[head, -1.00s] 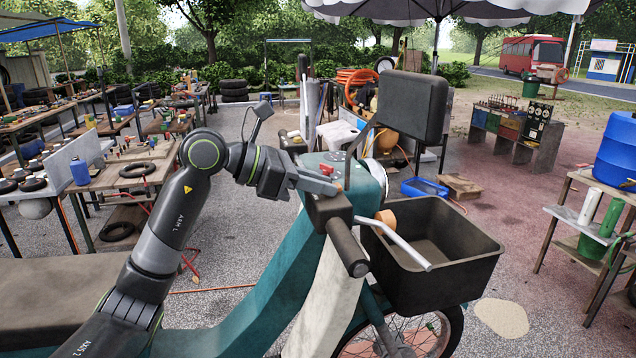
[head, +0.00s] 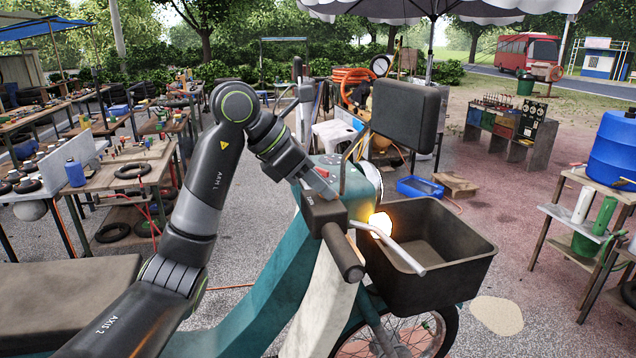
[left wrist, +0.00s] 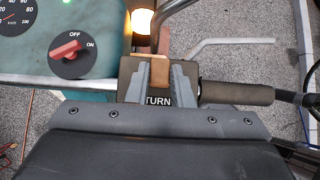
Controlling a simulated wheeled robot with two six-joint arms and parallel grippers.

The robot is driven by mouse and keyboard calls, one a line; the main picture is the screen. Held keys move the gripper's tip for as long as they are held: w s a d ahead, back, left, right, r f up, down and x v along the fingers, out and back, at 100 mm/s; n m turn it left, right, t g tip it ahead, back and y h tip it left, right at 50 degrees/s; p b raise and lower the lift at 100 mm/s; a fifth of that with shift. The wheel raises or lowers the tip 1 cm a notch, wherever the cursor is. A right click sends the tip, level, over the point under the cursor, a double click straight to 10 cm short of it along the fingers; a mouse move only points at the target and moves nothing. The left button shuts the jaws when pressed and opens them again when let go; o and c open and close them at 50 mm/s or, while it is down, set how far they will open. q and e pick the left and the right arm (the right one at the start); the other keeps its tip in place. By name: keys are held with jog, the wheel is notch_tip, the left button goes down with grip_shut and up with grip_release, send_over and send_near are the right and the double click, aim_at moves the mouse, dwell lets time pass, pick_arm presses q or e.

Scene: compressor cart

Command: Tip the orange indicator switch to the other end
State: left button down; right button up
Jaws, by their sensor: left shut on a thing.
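The orange indicator switch (left wrist: 158,66) shows as a small brown-orange block on the dark handlebar switch box (left wrist: 128,66) of the teal motorbike. A "TURN" label shows between my fingers. My left gripper (head: 321,185) reaches down onto that box beside the left grip (head: 343,252). In the left wrist view its two grey fingers are closed around the orange switch, hiding part of it. The orange indicator lamp (head: 380,225) on the front is lit and glowing; it also glows at the top of the left wrist view (left wrist: 142,22). My right gripper is not in view.
A red key knob (left wrist: 66,49) with OFF and ON marks and a speedometer (left wrist: 14,14) sit near the switch. A silver brake lever (head: 392,248), a black mirror (head: 405,106) and a front basket (head: 470,268) surround the bar.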

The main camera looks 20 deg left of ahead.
pick_arm(q)
jog(key=c, duration=1.3)
grip_release()
jog(key=shift+r, duration=0.1)
jog(key=p+v, duration=0.2)
jog(key=v, duration=1.5)
jog(key=shift+s+a, duration=0.15)
jog(key=shift+s, duration=0.05)
